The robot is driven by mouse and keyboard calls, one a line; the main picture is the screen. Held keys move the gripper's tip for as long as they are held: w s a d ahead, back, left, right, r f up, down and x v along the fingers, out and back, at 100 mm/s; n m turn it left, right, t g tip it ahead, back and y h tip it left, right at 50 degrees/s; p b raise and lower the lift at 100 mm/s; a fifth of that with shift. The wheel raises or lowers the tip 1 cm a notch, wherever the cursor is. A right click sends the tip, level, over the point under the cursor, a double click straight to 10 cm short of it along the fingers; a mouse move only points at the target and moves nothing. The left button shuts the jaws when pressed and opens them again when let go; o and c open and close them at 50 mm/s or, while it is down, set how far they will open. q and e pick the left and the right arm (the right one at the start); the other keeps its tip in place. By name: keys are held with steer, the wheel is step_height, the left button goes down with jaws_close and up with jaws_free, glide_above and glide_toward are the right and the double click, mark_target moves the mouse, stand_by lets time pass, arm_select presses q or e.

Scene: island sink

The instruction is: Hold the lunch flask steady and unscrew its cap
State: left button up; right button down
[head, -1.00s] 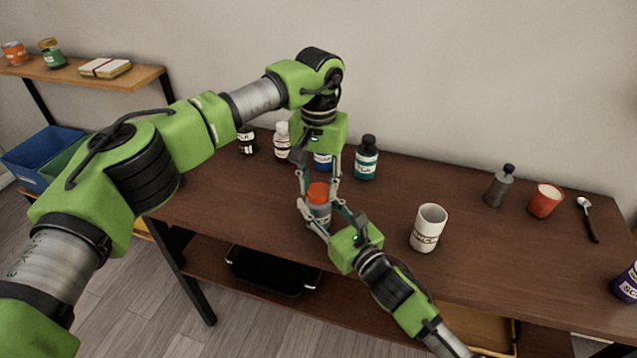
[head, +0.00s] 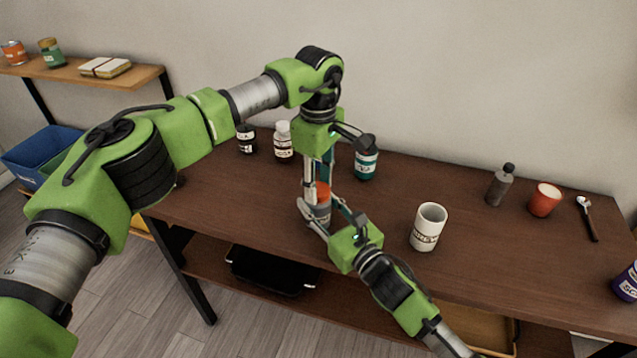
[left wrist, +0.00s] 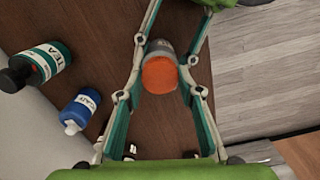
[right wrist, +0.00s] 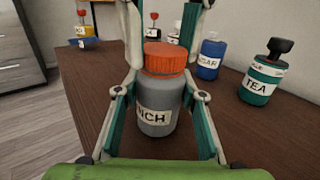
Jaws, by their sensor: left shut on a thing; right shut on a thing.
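The lunch flask has a grey body (right wrist: 157,108) with a partly hidden label ending in "NCH" and an orange cap (right wrist: 165,58). It stands upright on the brown table, and the cap sits on the body. My left gripper (head: 319,187) comes down from above, shut on the cap; the left wrist view shows the cap (left wrist: 160,74) between its fingers. My right gripper (head: 321,213) reaches in from the front, shut on the body. In the head view the fingers hide much of the flask.
A white mug (head: 427,228) stands right of the flask. A teal TEA bottle (head: 366,166), a white bottle (head: 283,143) and a blue bottle (left wrist: 82,108) stand behind. A grey bottle (head: 499,188), red cup (head: 545,200) and spoon (head: 588,219) are farther right.

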arm_select(q)
steer(key=n, duration=0.5)
steer(key=shift+n, duration=0.3)
arm_select(e)
steer(key=shift+f, duration=0.1)
arm_select(q)
steer(key=n, duration=1)
steer(key=shift+n, duration=0.3)
steer(key=n, duration=0.8)
steer(key=shift+r+n, duration=0.1)
steer(key=shift+n, duration=0.3)
steer(key=n, duration=0.3)
steer(key=shift+d+n, duration=0.1)
steer(key=shift+n, duration=0.2)
steer(key=n, duration=1)
